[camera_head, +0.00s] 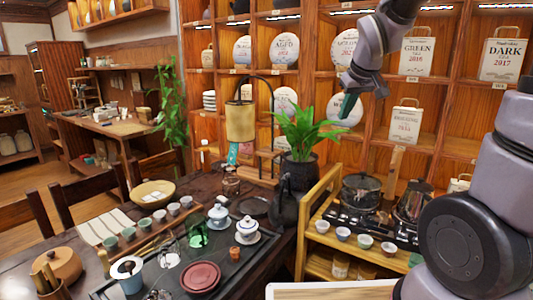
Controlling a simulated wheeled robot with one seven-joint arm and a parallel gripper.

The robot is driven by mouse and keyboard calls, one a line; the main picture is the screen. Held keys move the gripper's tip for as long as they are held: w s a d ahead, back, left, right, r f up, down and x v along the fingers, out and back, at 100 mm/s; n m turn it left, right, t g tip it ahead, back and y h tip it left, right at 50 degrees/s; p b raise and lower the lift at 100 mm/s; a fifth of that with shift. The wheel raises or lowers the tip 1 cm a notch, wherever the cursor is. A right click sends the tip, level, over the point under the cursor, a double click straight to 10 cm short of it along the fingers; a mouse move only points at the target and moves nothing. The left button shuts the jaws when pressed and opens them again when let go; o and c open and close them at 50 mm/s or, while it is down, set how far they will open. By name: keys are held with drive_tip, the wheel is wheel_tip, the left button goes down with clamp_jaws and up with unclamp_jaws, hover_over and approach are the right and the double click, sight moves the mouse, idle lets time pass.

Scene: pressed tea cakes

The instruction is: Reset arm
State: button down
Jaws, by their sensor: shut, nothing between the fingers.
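My gripper (347,107) hangs at the end of my arm in the upper right of the head view. It points down, with dark teal fingers shut and nothing held between them. It is in front of the wooden shelf and to the right of the green potted plant (306,128), close to the leaf tips. Whether it touches the leaves I cannot tell.
A dark table (290,236) with a tea tray, cups and lidded bowls lies at lower left. A wooden side stand (311,213) holds cups and a glass pot. Tall shelves (440,97) with tea cakes and paper bags fill the back. A black kettle (287,207) stands below the plant.

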drive_tip(key=s+d+r+m, duration=0.1)
drive_tip(key=s+r+m, duration=0.2)
drive_tip(key=s, duration=0.6)
drive_tip(key=s+d+r+m+y, duration=0.1)
drive_tip(key=s+r+m, duration=0.2)
drive_tip(key=s, duration=0.7)
drive_tip(key=shift+d+r+m, duration=0.15)
drive_tip(key=shift+d+m, duration=0.2)
drive_tip(key=shift+m, duration=0.15)
